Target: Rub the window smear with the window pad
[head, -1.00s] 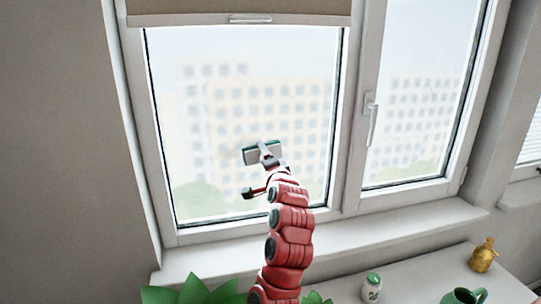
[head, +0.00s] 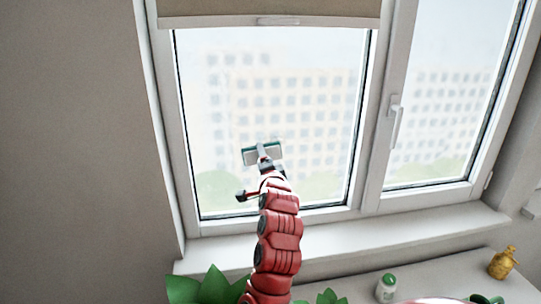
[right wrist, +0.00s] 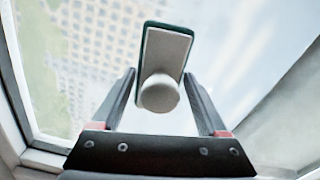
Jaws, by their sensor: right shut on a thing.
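The window pad (head: 263,153) is a flat pale plate with a dark green edge. It is in front of the lower middle of the left window pane, at or close to the glass; I cannot tell if it touches. My right gripper (head: 267,166) holds it. In the right wrist view, the fingers (right wrist: 159,92) are on either side of the pad's round pale knob (right wrist: 159,95), with the pad (right wrist: 166,50) tilted beyond it. I cannot make out the smear clearly now; the pad may cover it. My left gripper is not in view.
The white frame (head: 372,120) and handle (head: 396,120) stand right of the pane. A blind (head: 268,8) hangs above. Below are the sill (head: 400,232), a green plant (head: 210,287), a white jar with a green lid (head: 387,288) and a yellow bottle (head: 503,262).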

